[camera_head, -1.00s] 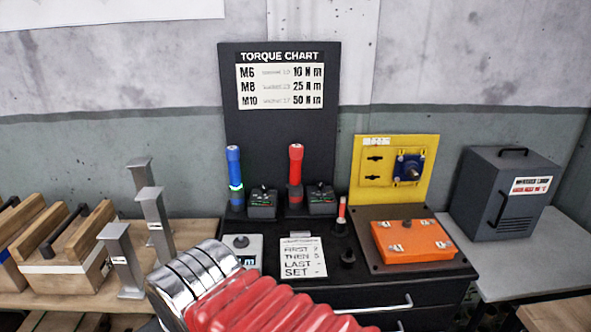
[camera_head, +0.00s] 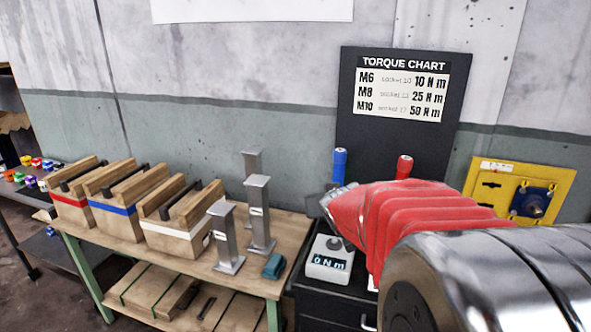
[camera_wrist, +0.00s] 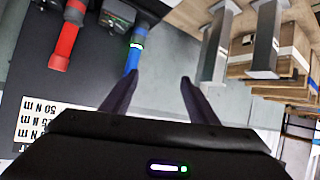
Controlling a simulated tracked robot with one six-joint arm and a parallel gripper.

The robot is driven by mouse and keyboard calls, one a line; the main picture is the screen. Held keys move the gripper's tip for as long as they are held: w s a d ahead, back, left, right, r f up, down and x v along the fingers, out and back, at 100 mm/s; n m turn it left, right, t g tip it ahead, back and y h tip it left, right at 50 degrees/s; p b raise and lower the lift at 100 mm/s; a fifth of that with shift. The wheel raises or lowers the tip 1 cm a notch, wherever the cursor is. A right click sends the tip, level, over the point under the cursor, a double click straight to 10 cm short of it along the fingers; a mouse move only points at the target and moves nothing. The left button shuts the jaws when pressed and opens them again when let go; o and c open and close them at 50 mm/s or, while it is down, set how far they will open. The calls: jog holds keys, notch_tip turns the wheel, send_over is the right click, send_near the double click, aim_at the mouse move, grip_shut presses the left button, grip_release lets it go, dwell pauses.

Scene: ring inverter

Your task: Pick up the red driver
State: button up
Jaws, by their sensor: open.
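The red driver (camera_head: 404,167) stands upright in front of the torque chart board; in the head view only its top shows above my red-sleeved arm. In the wrist view, which is upside down, the red driver (camera_wrist: 66,38) shows at the upper left. My gripper (camera_wrist: 160,77) is open with nothing between its fingers. Its left finger in that view is close to the blue driver (camera_wrist: 135,52), with the red driver farther left; I cannot tell whether it touches the blue one. The blue driver (camera_head: 339,166) also shows in the head view, left of the red one.
The torque chart board (camera_head: 395,120) stands behind the drivers. A readout box (camera_head: 329,260) sits at the bench front. Grey metal posts (camera_head: 259,215) and wooden boxes (camera_head: 118,215) stand on the left bench. A yellow panel (camera_head: 520,190) is at the right.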

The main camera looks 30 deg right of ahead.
jog(key=w+d+f+m+t+h, duration=0.1)
jog(key=d+f, duration=0.1)
jog(key=d, duration=0.7)
jog(key=d+f+t+h, duration=0.1)
jog(key=d+f, duration=0.1)
jog(key=d, duration=0.7)
jog(key=s+d+f+m+t+h, duration=0.1)
jog(key=s+d+f, duration=0.4)
jog(key=d, duration=0.7)
jog(key=shift+s+f+t, duration=0.35)
jog(key=shift+s+t, duration=0.35)
jog(key=shift+t, duration=0.1)
jog(key=shift+w+d, duration=0.1)
jog(key=x, duration=0.8)
jog(key=shift+d, duration=0.2)
jog(key=shift+w+r, duration=0.1)
jog(key=shift+w, duration=0.1)
